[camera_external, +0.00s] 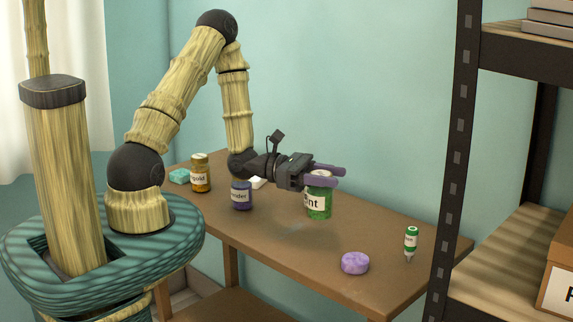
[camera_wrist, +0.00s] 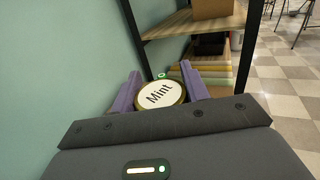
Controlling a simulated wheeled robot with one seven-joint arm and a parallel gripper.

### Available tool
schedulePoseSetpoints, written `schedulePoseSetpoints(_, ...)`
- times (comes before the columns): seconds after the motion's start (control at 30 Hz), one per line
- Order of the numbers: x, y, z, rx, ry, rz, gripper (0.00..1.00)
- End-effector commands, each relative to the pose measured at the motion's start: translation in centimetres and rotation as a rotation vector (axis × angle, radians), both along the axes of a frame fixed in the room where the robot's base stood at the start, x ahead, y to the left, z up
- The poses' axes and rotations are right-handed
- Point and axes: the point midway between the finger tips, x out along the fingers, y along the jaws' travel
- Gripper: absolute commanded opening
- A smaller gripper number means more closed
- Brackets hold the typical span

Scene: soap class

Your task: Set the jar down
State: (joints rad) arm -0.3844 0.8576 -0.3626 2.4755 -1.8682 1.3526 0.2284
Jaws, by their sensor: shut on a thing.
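The green jar (camera_external: 318,207), with a white label ending in "nt", is upright between the purple fingers of my gripper (camera_external: 338,176). In the wrist view, its round white lid (camera_wrist: 161,94) reads "Mint" and sits between both fingers. My gripper is shut on it near its top. A soft shadow lies on the brown table (camera_external: 275,250) to the left below the jar, so it looks held a little above the tabletop; the exact gap is hard to tell.
A purple jar (camera_external: 242,196) and an amber jar (camera_external: 200,174) stand to the left. A dark shelf post (camera_external: 455,150) rises beyond the table's right end. Tabletop before the jar is clear.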

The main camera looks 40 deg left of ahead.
Motion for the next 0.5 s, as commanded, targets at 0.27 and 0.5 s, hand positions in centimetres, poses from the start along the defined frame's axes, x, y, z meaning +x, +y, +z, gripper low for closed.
schedulePoseSetpoints(0.27, 0.0, 0.0, -4.3, -0.002, 0.004, 0.0, 0.14)
schedulePoseSetpoints(0.5, 0.0, 0.0, -4.7, -0.001, -0.001, 0.0, 0.14)
